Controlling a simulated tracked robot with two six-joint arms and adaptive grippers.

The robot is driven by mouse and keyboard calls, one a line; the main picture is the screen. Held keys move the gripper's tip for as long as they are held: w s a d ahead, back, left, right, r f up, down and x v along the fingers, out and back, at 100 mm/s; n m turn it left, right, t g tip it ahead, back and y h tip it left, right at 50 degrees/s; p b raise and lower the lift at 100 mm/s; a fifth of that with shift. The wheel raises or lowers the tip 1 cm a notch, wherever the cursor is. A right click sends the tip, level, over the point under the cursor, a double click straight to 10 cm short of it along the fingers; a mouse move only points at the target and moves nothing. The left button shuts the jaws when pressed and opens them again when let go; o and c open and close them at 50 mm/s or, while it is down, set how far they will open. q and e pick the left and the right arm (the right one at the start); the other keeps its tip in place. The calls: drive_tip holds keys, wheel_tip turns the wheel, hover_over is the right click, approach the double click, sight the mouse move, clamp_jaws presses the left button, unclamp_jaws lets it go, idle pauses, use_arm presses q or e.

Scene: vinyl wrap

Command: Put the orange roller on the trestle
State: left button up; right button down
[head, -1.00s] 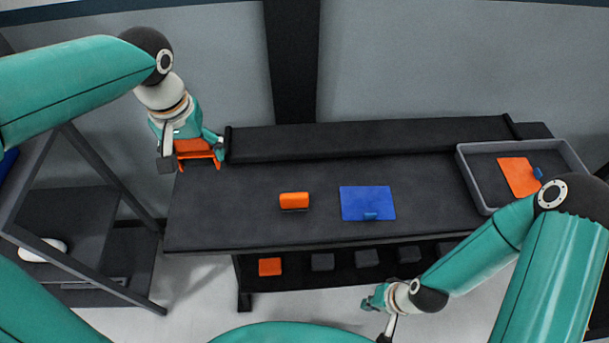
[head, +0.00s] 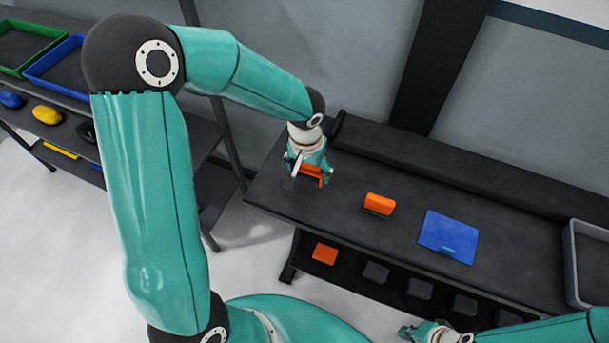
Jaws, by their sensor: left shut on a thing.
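My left gripper (head: 308,178) is shut on an orange thing (head: 312,169), which I take for the orange roller. The gripper's fingers hide much of it. The gripper is at the left end of a long dark bench (head: 352,196), over its top; I cannot tell whether the held thing touches the surface. No separate trestle can be made out; the bench may be it. An orange block with a dark lower edge (head: 380,203) stands on the bench to the right. My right gripper (head: 408,331) is at the bottom edge, partly cut off, its jaws unclear.
A blue sheet (head: 450,233) lies on the bench right of the orange block. A grey tray (head: 572,258) is at the right edge. Below the bench top are an orange block (head: 325,253) and several dark ones. A shelf with green (head: 22,70) and blue trays stands left.

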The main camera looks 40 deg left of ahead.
sight(308, 189)
use_arm(q)
wheel_tip(308, 189, down, 4)
drive_tip(key=shift+f, duration=0.1)
drive_tip(key=shift+f+b, duration=0.25)
drive_tip(key=shift+b, duration=0.25)
drive_tip(key=shift+s+d+f+b, duration=0.1)
drive_tip(key=shift+s+f+b, duration=0.2)
drive_tip(key=shift+f+b, duration=0.2)
drive_tip(key=shift+c, duration=0.9)
drive_tip(key=o, duration=0.9)
drive_tip(key=shift+o, duration=0.9)
drive_tip(key=shift+w, duration=0.15)
drive_tip(key=shift+r, duration=0.15)
